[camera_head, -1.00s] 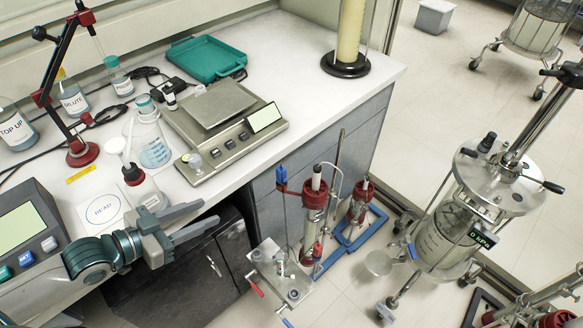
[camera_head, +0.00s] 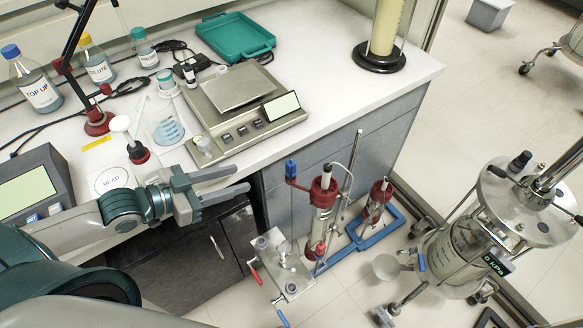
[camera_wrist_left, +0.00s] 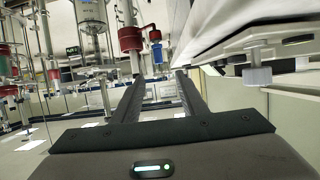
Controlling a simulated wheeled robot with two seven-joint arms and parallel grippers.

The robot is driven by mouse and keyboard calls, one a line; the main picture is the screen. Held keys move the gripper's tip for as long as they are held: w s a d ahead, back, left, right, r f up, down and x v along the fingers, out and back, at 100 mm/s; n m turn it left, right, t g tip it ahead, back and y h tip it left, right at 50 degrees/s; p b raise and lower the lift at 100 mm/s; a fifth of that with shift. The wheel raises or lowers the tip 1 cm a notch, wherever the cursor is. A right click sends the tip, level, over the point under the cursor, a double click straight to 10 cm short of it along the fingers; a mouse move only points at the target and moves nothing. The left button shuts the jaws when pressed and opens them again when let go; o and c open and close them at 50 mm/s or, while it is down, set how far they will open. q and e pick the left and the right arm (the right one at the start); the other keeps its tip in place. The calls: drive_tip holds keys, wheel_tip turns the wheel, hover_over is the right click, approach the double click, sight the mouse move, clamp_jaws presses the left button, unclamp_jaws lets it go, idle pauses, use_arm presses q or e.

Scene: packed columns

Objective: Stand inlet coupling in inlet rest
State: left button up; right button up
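My left gripper (camera_head: 238,184) is open and empty. It is above the bench's front edge, with its fingers pointing right toward the small columns. In the left wrist view its two parallel fingers (camera_wrist_left: 158,80) are apart with nothing between them. A red-and-white column (camera_head: 322,205) stands on the floor to the right of the gripper. In front of it is a metal plate (camera_head: 294,287) with small fittings and a red and a blue handle. I cannot tell which part is the inlet coupling or the inlet rest. My right gripper is not in view.
The white bench (camera_head: 330,85) holds a balance (camera_head: 222,132), a teal tray (camera_head: 235,38), a flask (camera_head: 163,122) and several bottles. A second red-capped column (camera_head: 376,203) stands on a blue base. A large clear vessel (camera_head: 455,255) stands at right. Floor between is partly free.

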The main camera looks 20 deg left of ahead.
use_arm(q)
drive_tip(key=p, duration=0.3)
approach(287, 165)
drive_tip(key=x, duration=0.4)
drive_tip(key=shift+w+d+f, duration=0.1)
drive_tip(key=shift+w+f, duration=0.05)
drive_tip(key=shift+w, duration=0.15)
drive_tip(key=shift+w+d+f, duration=0.35)
drive_tip(key=shift+w+d, duration=0.05)
drive_tip(key=shift+w, duration=0.05)
drive_tip(key=shift+p, duration=0.3)
drive_tip(key=shift+w+d, duration=0.2)
drive_tip(key=p+x, duration=0.2)
drive_tip(key=x, duration=0.2)
drive_tip(key=shift+d+r, duration=0.1)
drive_tip(key=shift+r, duration=0.1)
drive_tip(key=shift+w+d+f+p, duration=0.2)
drive_tip(key=shift+p, duration=0.1)
clamp_jaws()
